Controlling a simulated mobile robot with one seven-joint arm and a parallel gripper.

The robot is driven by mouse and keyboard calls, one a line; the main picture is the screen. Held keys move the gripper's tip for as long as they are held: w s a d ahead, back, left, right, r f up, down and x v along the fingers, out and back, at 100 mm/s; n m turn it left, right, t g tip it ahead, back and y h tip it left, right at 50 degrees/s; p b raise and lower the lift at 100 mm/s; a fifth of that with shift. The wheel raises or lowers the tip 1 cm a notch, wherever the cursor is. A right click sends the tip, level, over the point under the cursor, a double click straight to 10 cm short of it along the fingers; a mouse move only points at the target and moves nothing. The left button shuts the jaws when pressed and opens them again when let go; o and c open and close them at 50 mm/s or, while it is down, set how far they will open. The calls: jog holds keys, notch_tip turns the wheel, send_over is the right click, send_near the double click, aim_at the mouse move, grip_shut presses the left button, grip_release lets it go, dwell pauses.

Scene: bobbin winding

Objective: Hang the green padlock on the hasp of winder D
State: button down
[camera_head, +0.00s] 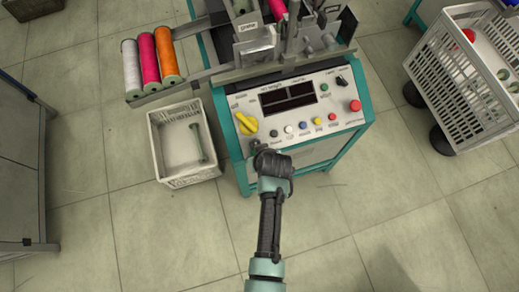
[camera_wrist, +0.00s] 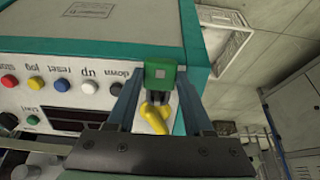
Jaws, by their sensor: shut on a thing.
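The green padlock (camera_wrist: 159,74) shows in the wrist view between the two fingers of my gripper (camera_wrist: 158,88). My gripper is shut on it, in front of the winder's control panel (camera_wrist: 65,98). The yellow rotary switch (camera_wrist: 154,117) is partly behind the padlock and fingers in this view. In the head view, my gripper (camera_head: 258,147) is at the panel's lower left, just below the yellow switch. The padlock is hidden there by my wrist. I cannot make out the hasp or a letter D on the winder (camera_head: 300,105).
A white crate (camera_head: 155,135) with a green bobbin-like piece (camera_head: 198,142) stands on the floor left of the winder. Pink, orange and white thread cones (camera_head: 149,62) sit on a side rack. A basket trolley (camera_head: 442,75) stands at right. The floor in front is clear.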

jog(key=shift+c, duration=1.1)
grip_release()
jog(key=shift+s+d+f, duration=0.1)
jog(key=shift+s, duration=0.05)
jog(key=p+v, duration=0.3)
jog(key=v, duration=1)
jog(key=w+r+t+p, duration=0.1)
jog(key=w+r+t, duration=0.35)
jog(key=r, duration=0.75)
jog(key=w+r+m+t+h, duration=0.1)
jog(key=w+r+t, duration=0.1)
jog(key=w+r, duration=0.7)
jog(key=w+r+t+p, duration=0.1)
jog(key=w+r+t, duration=0.25)
jog(key=r, duration=1.05)
notch_tip(320, 180, up, 19)
jog(key=s+m+t, duration=0.1)
jog(key=s+t, duration=0.1)
jog(key=t, duration=0.4)
jog(key=s+a+r+t, duration=0.1)
jog(key=s+r+t, duration=0.2)
jog(key=s+r, duration=0.3)
jog(key=s+a+r+m+t+p, duration=0.1)
jog(key=s+r+t, duration=0.2)
jog(key=r, duration=1.1)
jog(key=s, duration=0.2)
jog(key=shift+s+m+t+h+p, duration=0.3)
jog(key=shift+s, duration=0.05)
